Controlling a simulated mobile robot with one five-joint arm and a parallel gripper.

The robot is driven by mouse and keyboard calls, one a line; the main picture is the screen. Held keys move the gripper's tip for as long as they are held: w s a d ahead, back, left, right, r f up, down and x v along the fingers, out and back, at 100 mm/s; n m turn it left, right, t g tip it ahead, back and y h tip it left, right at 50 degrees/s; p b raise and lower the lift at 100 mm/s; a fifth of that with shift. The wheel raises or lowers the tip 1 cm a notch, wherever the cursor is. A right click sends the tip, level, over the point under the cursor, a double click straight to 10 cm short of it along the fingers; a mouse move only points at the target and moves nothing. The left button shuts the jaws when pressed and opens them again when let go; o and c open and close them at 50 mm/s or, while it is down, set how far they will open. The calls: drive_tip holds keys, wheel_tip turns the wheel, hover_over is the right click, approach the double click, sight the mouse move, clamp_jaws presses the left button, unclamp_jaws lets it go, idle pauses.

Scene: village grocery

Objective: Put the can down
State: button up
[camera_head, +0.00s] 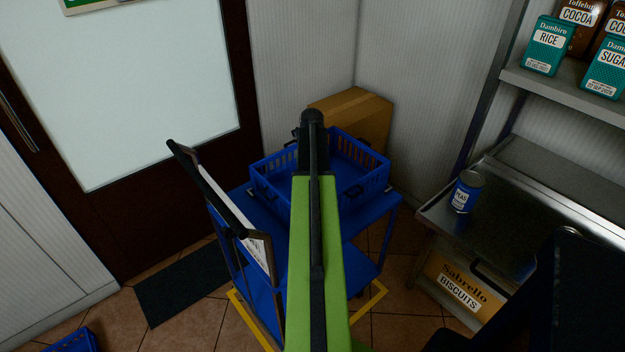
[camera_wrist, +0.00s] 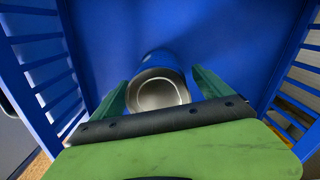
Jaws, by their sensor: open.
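A blue can (camera_wrist: 160,62) with a bare metal end is in the blue basket (camera_wrist: 36,75), seen end-on in the wrist view. My gripper (camera_wrist: 161,82) is open, with one green finger on each side of the can. A gap shows by the fingers, though I cannot tell whether either one touches. The can's far end merges with the blue basket floor. In the head view the basket (camera_head: 372,182) sits on a blue trolley (camera_head: 357,222), and my arm hides the can and the fingers.
A peas can (camera_head: 463,193) stands on the metal shelf at right, above a biscuits box (camera_head: 458,284). A cardboard box (camera_head: 362,112) is behind the basket. The trolley's upright board (camera_head: 236,222) rises at left.

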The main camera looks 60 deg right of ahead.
wheel_tip(320, 180, up, 11)
drive_tip(key=p, duration=1)
drive_tip(key=shift+r, duration=0.2)
